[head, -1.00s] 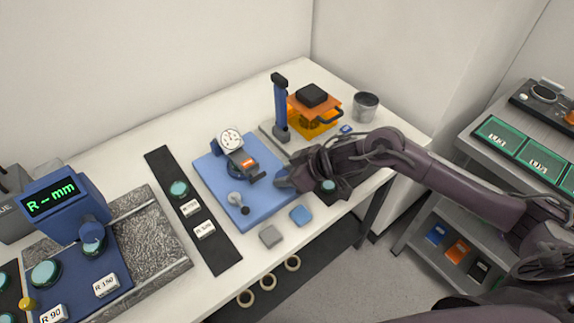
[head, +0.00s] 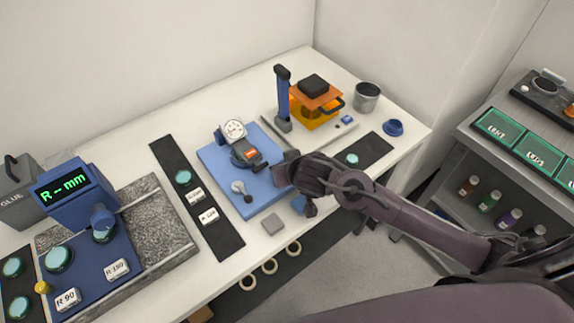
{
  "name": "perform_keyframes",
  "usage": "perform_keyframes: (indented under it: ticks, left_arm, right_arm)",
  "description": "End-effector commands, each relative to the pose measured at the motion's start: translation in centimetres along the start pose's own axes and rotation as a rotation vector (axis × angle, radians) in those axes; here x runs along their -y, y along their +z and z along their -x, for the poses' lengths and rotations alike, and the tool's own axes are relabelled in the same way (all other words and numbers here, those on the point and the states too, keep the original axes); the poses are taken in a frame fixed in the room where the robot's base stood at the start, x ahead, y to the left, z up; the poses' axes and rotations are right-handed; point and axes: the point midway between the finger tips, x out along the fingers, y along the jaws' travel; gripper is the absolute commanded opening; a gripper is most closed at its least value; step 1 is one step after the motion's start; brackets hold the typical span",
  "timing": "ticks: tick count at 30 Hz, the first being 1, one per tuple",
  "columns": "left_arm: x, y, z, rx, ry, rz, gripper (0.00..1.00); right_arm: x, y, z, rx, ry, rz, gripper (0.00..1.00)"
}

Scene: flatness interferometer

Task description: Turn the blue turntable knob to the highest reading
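The blue plate (head: 215,165) in the middle of the table carries a dial gauge (head: 234,129) with a white face; its needle is too small to read. A small grey lever (head: 238,187) sits nearer the front. My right gripper (head: 296,190) is at the plate's right front edge, its fingers apart with nothing visibly held. My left gripper is out of view.
A blue readout (head: 62,192) shows "R--mm" on the left. A black strip (head: 222,237) lies left of the plate. A blue post (head: 282,95), an orange-topped box (head: 315,90), a metal cup (head: 367,97) and a blue round piece (head: 393,127) stand at the right. A grey block (head: 272,225) lies in front.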

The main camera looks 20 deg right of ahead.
Motion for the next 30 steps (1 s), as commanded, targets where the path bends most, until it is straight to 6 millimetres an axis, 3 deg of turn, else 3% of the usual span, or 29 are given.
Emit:
perform_keyframes:
  ticks: [15, 16, 20, 30]
  left_arm:
    - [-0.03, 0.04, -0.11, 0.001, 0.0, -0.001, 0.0]
    - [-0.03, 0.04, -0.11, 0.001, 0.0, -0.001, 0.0]
    - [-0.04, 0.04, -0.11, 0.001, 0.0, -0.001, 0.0]
    - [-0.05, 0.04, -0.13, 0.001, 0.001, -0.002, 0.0]
  right_arm:
    - [-0.03, -0.06, -0.01, -0.001, 0.015, -0.014, 0.11]
    - [-0.03, -0.07, -0.01, -0.001, 0.015, -0.014, 0.37]
    - [-0.02, -0.06, -0.01, -0.001, 0.014, -0.014, 0.54]
    - [0.02, -0.01, 0.31, 0.0, 0.013, -0.014, 0.55]
